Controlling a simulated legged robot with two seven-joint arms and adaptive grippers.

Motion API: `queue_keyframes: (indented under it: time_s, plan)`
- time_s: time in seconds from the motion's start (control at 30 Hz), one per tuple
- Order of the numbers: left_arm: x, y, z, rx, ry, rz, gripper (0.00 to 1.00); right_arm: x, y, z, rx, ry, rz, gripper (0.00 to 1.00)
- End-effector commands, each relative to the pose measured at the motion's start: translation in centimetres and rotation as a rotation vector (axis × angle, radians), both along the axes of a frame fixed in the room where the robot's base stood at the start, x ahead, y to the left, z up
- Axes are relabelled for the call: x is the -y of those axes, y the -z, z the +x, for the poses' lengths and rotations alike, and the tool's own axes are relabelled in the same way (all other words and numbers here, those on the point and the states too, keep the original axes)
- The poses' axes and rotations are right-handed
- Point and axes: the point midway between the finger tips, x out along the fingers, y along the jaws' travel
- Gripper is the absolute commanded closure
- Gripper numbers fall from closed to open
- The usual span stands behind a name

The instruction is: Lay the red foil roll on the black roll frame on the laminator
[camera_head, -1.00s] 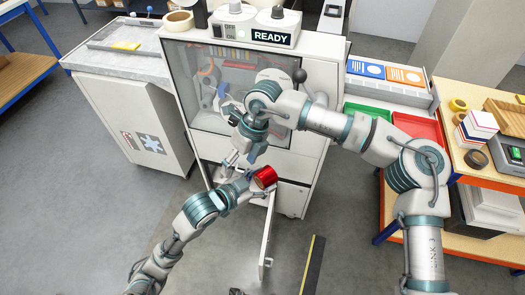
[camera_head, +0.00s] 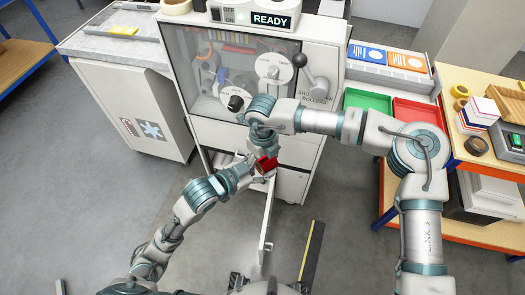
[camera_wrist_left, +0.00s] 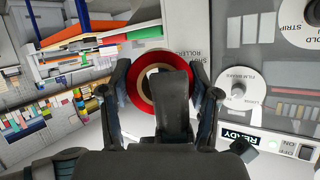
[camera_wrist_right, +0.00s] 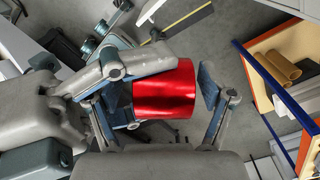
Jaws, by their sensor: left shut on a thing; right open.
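The red foil roll (camera_head: 266,166) is held in front of the laminator (camera_head: 317,45), below its window. My left gripper (camera_head: 252,172) is shut on the roll. The left wrist view shows the roll's round end (camera_wrist_left: 137,91) between the fingers. My right gripper (camera_head: 263,153) is at the roll from above. In the right wrist view the roll (camera_wrist_right: 165,92) lies between its open fingers (camera_wrist_right: 160,88), with a gap at the right finger. I cannot make out the black roll frame.
A narrow white door (camera_head: 268,215) stands open below the laminator. A black bar with a yellow edge (camera_head: 312,255) lies on the floor. Green (camera_head: 368,101) and red (camera_head: 415,113) trays are at the right. A grey-topped cabinet (camera_head: 110,50) stands left.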

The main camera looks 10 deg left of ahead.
Motion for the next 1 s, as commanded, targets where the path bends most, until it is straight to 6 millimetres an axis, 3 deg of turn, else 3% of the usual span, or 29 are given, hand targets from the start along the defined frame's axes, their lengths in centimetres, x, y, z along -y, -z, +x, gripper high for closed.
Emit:
queue_keyframes:
  time_s: [0.37,0.47,0.63,0.67,0.7,0.8,1.0]
  plan:
    - [0.01,-0.05,0.00,0.001,0.000,-0.001,0.77,-0.01,0.77,-0.03,-0.001,0.000,0.001,0.19]
    - [0.01,-0.05,0.00,0.001,0.000,-0.001,0.77,-0.01,0.76,-0.03,-0.001,0.000,0.001,0.39]
    - [0.03,-0.06,0.01,0.001,0.000,-0.001,0.76,-0.05,0.76,-0.07,-0.002,-0.001,0.001,0.81]
    - [0.03,-0.07,0.01,0.001,0.000,-0.001,0.76,-0.05,0.76,-0.09,-0.002,-0.002,0.001,0.85]
    - [0.03,-0.08,0.02,0.001,0.000,-0.001,0.36,-0.08,0.74,-0.11,-0.002,-0.002,0.002,0.85]
    - [0.03,-0.08,0.02,0.001,0.000,-0.001,0.11,-0.08,0.73,-0.10,-0.002,-0.002,0.002,0.86]
    - [0.02,-0.04,0.02,0.001,0.000,-0.001,0.10,-0.03,0.72,-0.05,-0.001,-0.001,0.002,0.86]
